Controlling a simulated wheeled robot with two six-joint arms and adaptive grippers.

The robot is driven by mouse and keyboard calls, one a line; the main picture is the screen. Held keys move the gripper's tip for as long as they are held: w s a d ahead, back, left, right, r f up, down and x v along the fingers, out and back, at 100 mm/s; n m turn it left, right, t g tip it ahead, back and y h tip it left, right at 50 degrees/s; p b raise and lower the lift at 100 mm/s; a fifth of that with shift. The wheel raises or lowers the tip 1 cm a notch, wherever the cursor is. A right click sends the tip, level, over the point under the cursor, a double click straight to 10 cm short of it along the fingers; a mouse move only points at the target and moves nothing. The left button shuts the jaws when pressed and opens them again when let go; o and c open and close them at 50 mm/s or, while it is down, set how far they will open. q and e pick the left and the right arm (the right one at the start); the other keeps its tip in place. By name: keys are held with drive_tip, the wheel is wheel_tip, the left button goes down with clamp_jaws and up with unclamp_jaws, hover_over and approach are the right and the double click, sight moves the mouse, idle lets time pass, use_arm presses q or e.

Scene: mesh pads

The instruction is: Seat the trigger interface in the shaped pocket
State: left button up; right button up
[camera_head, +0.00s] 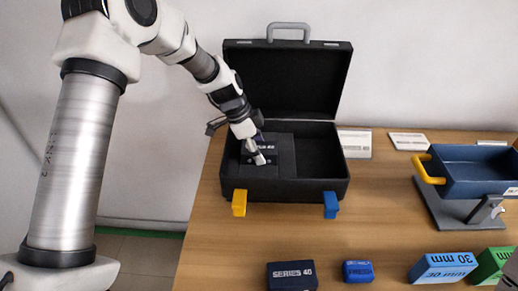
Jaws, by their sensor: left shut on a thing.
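An open black case (318,190) stands on the wooden table with its lid raised at the back. Its left half holds a dark insert (286,153), and its right half looks empty. My left gripper (257,155) reaches down into the left half and is shut on a small dark piece (262,146) with pale lettering, apparently the trigger interface. The piece is low at the insert, largely covered by the fingers. I cannot tell whether it is fully down in the shaped pocket, whose outline is hidden. My right gripper is not in view.
A yellow latch (239,203) and a blue latch (330,205) hang at the case front. A dark SERIES 40 box (291,276), a small blue block (358,271), a 30 mm box (443,268) and a green box (490,266) lie in front. A blue tray (470,184) stands right.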

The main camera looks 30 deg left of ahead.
use_arm(q)
drive_tip(key=shift+f, duration=0.15)
drive_tip(key=o, duration=1.7)
drive_tip(key=shift+c, duration=0.2)
drive_tip(key=v, duration=1.2)
